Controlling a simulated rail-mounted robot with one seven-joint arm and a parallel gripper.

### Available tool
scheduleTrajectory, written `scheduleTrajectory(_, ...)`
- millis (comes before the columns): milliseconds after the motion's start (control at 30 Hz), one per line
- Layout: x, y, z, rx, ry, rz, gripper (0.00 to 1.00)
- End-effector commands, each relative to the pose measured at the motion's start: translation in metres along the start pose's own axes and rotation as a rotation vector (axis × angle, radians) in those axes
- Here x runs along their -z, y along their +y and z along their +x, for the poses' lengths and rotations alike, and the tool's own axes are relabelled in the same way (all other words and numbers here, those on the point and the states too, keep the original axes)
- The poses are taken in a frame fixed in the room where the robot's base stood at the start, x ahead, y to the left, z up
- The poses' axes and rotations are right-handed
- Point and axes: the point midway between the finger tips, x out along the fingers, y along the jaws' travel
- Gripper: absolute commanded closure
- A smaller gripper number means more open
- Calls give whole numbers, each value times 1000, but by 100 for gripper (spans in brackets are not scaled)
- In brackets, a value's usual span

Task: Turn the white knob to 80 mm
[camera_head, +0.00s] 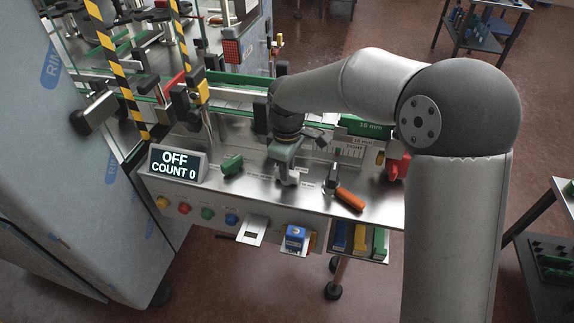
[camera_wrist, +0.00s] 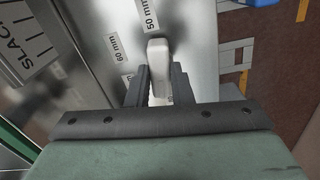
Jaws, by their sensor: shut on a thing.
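The white knob (camera_wrist: 158,62) stands between the two dark fingers of my gripper (camera_wrist: 161,82) in the wrist view. The fingers are shut on its sides. The knob's rounded far end lies close to the "50 mm" label (camera_wrist: 152,14); the "60 mm" label (camera_wrist: 116,43) is to its left. A further label beside the left finger is too small to read, and no 80 mm label is readable. In the head view the white knob (camera_head: 291,178) shows below my gripper on the metal panel, partly hidden by it.
An orange-handled lever (camera_head: 350,198) lies right of the knob, and a green handle (camera_head: 232,164) left of it. A display (camera_head: 178,164) reads "OFF COUNT 0". Coloured buttons (camera_head: 184,208) line the panel front. A red part (camera_head: 398,166) stands close to my arm.

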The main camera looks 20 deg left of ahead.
Motion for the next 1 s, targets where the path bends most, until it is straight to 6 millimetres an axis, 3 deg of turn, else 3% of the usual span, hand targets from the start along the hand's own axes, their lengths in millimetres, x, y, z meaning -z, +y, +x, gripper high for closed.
scheduleTrajectory(333,1,1,-2,-5,3,-139,100)
scheduleTrajectory(867,1,1,-2,-5,4,-162,100)
scheduleTrajectory(900,1,1,-2,-5,4,-162,74)
scheduleTrajectory(967,1,1,-2,-5,4,-162,58)
scheduleTrajectory(1000,1,1,-2,-4,3,-162,58)
